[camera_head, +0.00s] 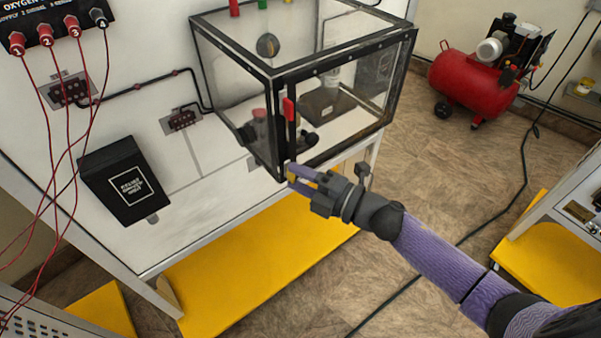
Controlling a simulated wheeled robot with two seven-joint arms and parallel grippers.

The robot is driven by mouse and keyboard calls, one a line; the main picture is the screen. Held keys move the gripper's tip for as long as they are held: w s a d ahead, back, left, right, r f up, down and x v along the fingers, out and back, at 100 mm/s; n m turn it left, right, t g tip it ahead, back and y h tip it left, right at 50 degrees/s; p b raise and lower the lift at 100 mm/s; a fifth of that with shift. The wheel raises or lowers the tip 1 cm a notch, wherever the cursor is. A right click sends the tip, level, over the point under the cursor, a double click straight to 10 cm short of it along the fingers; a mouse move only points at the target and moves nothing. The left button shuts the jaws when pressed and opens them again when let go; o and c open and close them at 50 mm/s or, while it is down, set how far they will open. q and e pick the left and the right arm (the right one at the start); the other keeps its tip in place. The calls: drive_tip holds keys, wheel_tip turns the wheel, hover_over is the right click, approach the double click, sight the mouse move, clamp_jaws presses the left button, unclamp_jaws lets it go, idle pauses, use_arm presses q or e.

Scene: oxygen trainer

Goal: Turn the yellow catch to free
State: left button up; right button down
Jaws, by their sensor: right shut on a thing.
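A clear box with a black frame (345,63) stands on the white bench top. The yellow catch (292,178) is at the lower front corner of the box, small and mostly hidden by my fingers. My right gripper (296,177) reaches in from the lower right and is shut on the yellow catch. I cannot tell which way the catch is turned. A red handle (288,109) is on the box's front edge, just above the gripper. My left gripper is not in view.
A black box with a white label (125,181) lies on the white bench (205,215), left of the clear box. Red leads (72,130) hang from a black panel at upper left. A yellow shelf (255,265) is below. A red compressor (480,85) stands on the floor behind.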

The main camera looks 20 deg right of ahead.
drive_tip(key=shift+n, duration=0.4)
idle(0.3)
drive_tip(key=shift+c, duration=1.2)
unclamp_jaws()
drive_tip(key=v, duration=1)
drive_tip(key=shift+b, duration=0.35)
drive_tip(key=shift+r, duration=0.1)
